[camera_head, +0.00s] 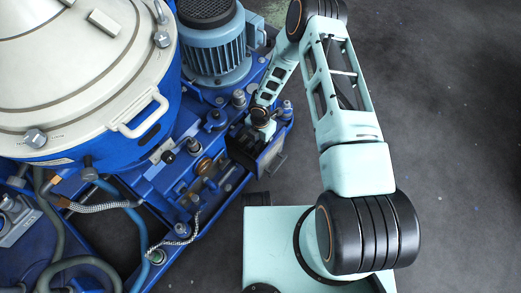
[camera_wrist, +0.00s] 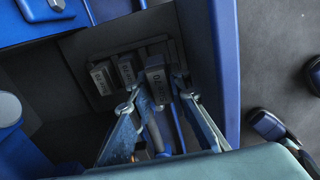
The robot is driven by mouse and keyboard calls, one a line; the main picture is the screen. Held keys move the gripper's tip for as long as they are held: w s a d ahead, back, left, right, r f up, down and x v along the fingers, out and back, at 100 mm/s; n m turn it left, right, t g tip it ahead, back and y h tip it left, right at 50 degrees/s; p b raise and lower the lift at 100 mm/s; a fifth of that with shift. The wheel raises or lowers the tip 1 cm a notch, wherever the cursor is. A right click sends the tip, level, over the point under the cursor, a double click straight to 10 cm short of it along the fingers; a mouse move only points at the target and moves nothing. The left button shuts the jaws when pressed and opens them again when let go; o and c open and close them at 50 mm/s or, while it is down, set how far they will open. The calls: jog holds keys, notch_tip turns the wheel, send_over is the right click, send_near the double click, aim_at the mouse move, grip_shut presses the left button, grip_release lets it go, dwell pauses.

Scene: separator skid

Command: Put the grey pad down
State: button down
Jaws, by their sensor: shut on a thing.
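My gripper (camera_wrist: 157,103) reaches into a dark recess with blue walls. Its two fingers stand apart on either side of a grey pad (camera_wrist: 156,82) with dark markings, and it is shut on this pad. Whether the pad touches the surface behind it, I cannot tell. Two similar grey pads, one at the left (camera_wrist: 103,76) and one in the middle (camera_wrist: 127,69), sit in a row beside it on a dark panel (camera_wrist: 85,45). In the head view my gripper (camera_head: 247,143) is at the dark box on the skid's right edge, and the pad cannot be made out.
The box has a blue rim wall (camera_wrist: 226,70) close to the right of my fingers. A blue motor (camera_head: 217,45) and a large cream separator cover (camera_head: 75,60) stand to the left of my arm. Hoses run at lower left. The dark floor (camera_head: 450,110) at right is clear.

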notch_tip(320, 180, down, 4)
jog(key=shift+f+b, duration=0.15)
jog(key=shift+b, duration=0.5)
jog(key=shift+f+b, duration=0.5)
jog(key=shift+b, duration=0.1)
